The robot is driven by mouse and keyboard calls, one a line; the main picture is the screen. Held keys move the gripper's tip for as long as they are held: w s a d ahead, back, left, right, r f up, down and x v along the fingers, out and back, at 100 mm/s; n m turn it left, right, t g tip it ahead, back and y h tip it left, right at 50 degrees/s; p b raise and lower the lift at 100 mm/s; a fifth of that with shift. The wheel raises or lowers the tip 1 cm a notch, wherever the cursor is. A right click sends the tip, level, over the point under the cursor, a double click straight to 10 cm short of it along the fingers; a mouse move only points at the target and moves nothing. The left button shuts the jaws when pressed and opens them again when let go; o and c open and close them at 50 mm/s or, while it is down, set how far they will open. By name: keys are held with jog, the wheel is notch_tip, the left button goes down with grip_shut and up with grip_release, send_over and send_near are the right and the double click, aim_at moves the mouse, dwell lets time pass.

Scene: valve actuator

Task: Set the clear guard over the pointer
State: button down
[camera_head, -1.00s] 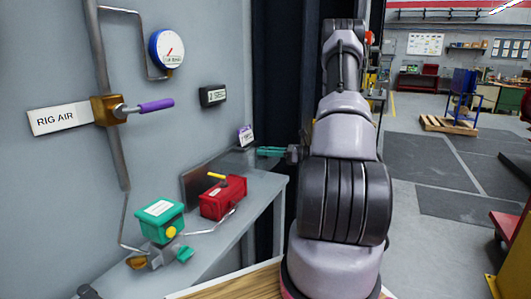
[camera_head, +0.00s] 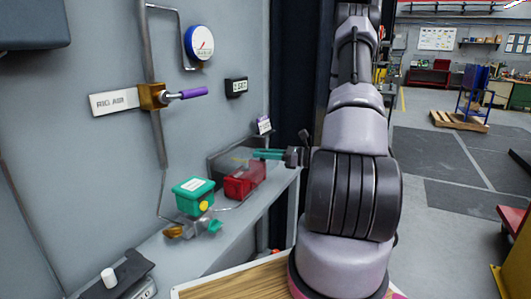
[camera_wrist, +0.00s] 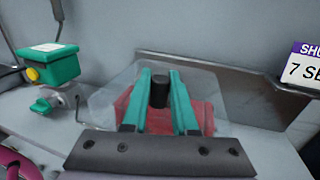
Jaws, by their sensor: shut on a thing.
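My gripper (camera_wrist: 160,82) has teal fingers closed on the black knob (camera_wrist: 159,95) of the clear guard (camera_wrist: 205,82). In the wrist view the guard spreads out around the fingers, with the red box (camera_wrist: 208,114) seen through and below it. In the head view my gripper (camera_head: 270,154) is at the right of the red box (camera_head: 245,181), and the hazy guard is over the upper part of the box. I cannot tell whether the guard touches the box.
A teal box with a yellow knob (camera_head: 193,192) stands on the grey shelf left of the red box. A dark upright plate (camera_wrist: 250,92) is behind the guard. A purple-handled valve (camera_head: 187,94), a gauge (camera_head: 198,43) and pipes are on the wall.

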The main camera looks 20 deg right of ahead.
jog(key=shift+s+a+f, duration=0.1)
jog(key=shift+s+a, duration=0.1)
jog(key=shift+a, duration=0.05)
jog(key=c, duration=0.7)
grip_release()
jog(key=shift+d, duration=0.1)
jog(key=shift+d, duration=0.15)
jog(key=v, duration=1)
jog(key=shift+s, duration=0.25)
jog(key=shift+d, duration=0.1)
